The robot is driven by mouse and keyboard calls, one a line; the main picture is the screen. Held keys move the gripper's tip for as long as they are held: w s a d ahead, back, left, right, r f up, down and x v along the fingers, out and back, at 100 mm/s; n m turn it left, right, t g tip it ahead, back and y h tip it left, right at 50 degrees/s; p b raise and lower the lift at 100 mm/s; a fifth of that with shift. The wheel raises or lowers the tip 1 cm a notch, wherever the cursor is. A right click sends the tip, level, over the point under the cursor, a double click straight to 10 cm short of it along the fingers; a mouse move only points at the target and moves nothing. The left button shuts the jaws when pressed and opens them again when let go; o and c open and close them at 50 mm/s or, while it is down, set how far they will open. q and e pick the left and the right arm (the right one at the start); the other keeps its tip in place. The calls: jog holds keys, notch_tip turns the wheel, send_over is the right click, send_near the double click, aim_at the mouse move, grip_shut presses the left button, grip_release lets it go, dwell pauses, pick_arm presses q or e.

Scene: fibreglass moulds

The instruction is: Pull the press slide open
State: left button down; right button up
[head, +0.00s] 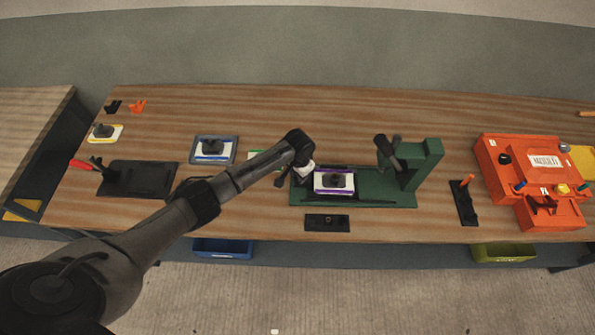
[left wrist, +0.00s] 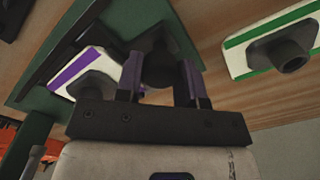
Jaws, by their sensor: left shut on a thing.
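The green press (head: 385,187) stands on the bench, with its upright head (head: 425,162) and dark lever (head: 386,150) at its right end. A white mould with purple stripes (head: 335,182) lies on the press slide, left of the head; it also shows in the left wrist view (left wrist: 85,72). My left gripper (head: 287,178) is at the slide's left end. In the left wrist view its fingers (left wrist: 160,72) are closed around a dark knob (left wrist: 158,62), the slide's handle. My wrist partly covers that end in the head view. My right gripper is not in view.
A green-striped mould (left wrist: 288,50) lies close beside my left gripper, partly behind my arm in the head view. A blue-striped mould (head: 213,149) lies further left. A small black plate (head: 327,222) lies in front of the press, and an orange machine (head: 535,180) stands right.

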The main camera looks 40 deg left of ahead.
pick_arm(q)
jog(key=c, duration=0.7)
grip_release()
jog(key=shift+c, duration=0.2)
jog(key=shift+r, duration=0.15)
notch_tip(320, 180, up, 14)
jog(key=p, duration=0.1)
jog(key=shift+f, duration=0.25)
